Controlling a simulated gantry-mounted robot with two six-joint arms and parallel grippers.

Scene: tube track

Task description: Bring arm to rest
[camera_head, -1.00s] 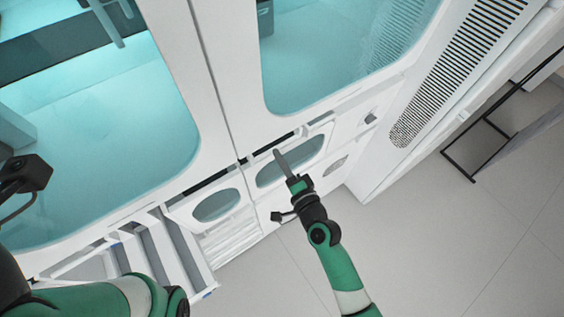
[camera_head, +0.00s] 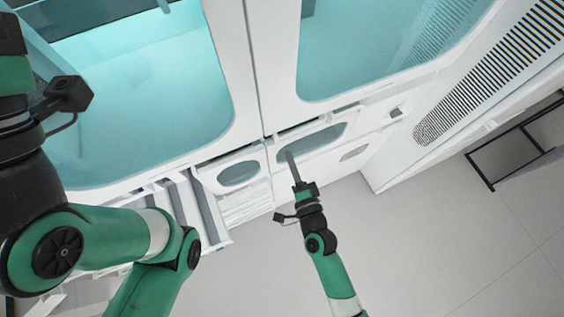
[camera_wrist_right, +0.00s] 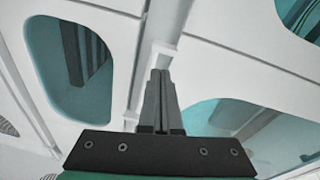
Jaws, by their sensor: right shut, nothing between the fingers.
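My right arm comes up from the bottom of the head view. Its right gripper (camera_head: 289,156) is shut, with its fingers together and nothing between them. The fingers point toward the lower front of the white cabinet (camera_head: 238,75), overlapping an oval window in the picture.
The cabinet has large teal windows (camera_head: 375,45) and small oval windows (camera_head: 238,174) below. An open drawer-like part (camera_head: 190,208) sticks out near my left arm. A black metal frame (camera_head: 485,172) stands at the right. The grey floor (camera_head: 430,240) is clear at lower right.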

